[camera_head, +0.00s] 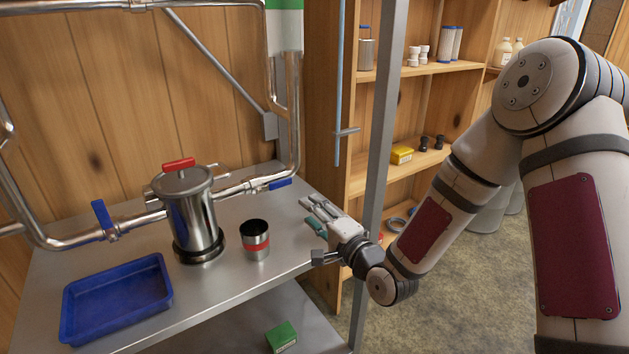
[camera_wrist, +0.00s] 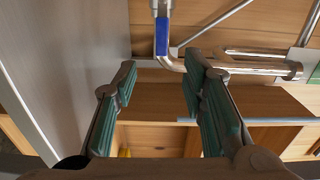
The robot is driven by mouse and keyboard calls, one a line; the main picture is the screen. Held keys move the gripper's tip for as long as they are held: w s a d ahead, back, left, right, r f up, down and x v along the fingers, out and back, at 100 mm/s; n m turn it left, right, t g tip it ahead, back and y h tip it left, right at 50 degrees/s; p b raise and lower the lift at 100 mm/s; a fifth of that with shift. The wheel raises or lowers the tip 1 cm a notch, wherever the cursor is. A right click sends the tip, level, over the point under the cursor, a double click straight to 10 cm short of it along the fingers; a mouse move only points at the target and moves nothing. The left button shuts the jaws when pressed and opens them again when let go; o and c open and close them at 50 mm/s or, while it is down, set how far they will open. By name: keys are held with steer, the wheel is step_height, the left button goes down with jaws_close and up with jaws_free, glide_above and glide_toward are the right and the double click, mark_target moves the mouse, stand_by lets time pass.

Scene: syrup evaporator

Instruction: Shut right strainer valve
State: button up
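The right strainer valve has a blue lever (camera_head: 280,183) on the pipe right of the steel strainer (camera_head: 193,215). The lever lies roughly in line with the pipe. In the wrist view the blue lever (camera_wrist: 162,36) shows at top centre, beyond the fingertips. My gripper (camera_head: 313,214) is over the right end of the steel table, in front and to the right of the lever, and apart from it. In the wrist view its teal-padded fingers (camera_wrist: 160,82) are wide open with nothing between them. The left valve's blue lever (camera_head: 103,215) stands across its pipe.
On the steel table (camera_head: 215,285) stand a blue tray (camera_head: 117,298) and a steel cup (camera_head: 255,240) with a red band. A vertical pipe (camera_head: 294,110) rises behind the right valve. A grey post (camera_head: 380,140) stands by my arm, with shelves (camera_head: 430,70) behind.

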mark_target(282, 184)
steer(key=x, duration=1.3)
steer(key=shift+w+r, duration=0.15)
steer(key=shift+w, duration=0.35)
steer(key=shift+c, duration=0.3)
jaws_close()
